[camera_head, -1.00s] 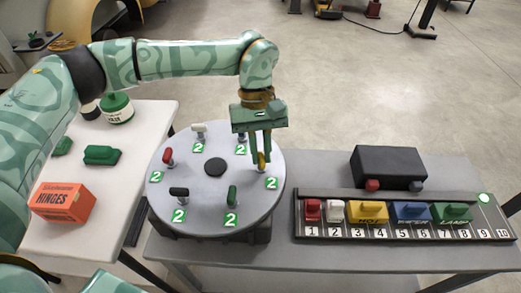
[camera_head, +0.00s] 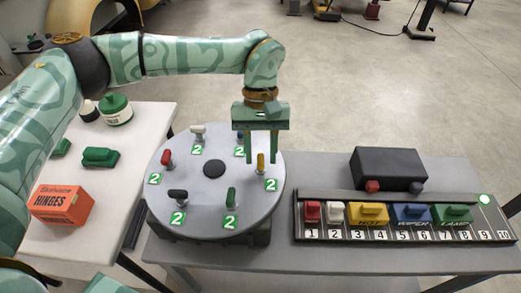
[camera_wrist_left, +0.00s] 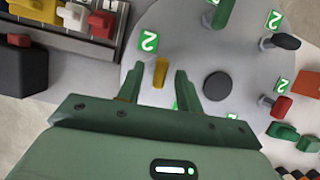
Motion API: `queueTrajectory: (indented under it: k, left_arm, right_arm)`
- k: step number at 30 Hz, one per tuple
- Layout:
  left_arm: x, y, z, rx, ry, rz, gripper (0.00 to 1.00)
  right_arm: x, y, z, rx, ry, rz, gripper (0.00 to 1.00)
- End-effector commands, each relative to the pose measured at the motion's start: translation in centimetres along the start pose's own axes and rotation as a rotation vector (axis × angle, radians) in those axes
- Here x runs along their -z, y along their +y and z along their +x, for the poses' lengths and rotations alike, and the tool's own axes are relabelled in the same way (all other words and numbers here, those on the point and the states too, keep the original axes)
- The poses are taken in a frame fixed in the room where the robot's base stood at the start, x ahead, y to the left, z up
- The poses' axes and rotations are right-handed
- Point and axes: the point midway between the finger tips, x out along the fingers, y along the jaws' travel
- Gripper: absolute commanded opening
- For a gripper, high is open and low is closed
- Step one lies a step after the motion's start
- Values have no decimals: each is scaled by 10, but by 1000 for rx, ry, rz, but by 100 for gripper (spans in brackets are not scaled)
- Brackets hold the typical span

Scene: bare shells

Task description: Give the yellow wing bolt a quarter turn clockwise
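The yellow wing bolt (camera_head: 260,162) stands upright near the right edge of the round grey disc (camera_head: 205,217), beside a tag marked 2 (camera_head: 271,185). My left gripper (camera_head: 261,162) points down over it. Its fingers are open, one on each side of the bolt, with gaps visible in the left wrist view, where the yellow wing (camera_wrist_left: 161,72) shows between the fingertips (camera_wrist_left: 156,74). The wing lies roughly along the fingers' inner faces there. Whether the tips reach down to its base is unclear. My right gripper is not in view.
White (camera_head: 198,130), red (camera_head: 167,158), black (camera_head: 178,193) and green (camera_head: 231,197) wing bolts stand around the disc. A numbered rack (camera_head: 400,235) of coloured blocks and a black box (camera_head: 388,166) are right. An orange hinges box (camera_head: 62,204) is on the left table.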

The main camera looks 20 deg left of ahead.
Motion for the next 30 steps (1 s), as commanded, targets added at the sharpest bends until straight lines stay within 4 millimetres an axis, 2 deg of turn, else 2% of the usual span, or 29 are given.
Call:
queueTrajectory:
  k: [7,11,14,24,30]
  left_arm:
    - [0,0,1,2,-3,-1,35]
    - [0,0,-6,2,-1,0,35]
    - [0,0,-24,1,2,-2,35]
    - [0,0,-116,0,4,-2,35]
    - [0,0,-151,2,0,-2,35]
  right_arm:
    - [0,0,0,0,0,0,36]
    - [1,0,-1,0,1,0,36]
    - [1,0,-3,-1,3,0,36]
    - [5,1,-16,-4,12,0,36]
    - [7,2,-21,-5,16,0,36]
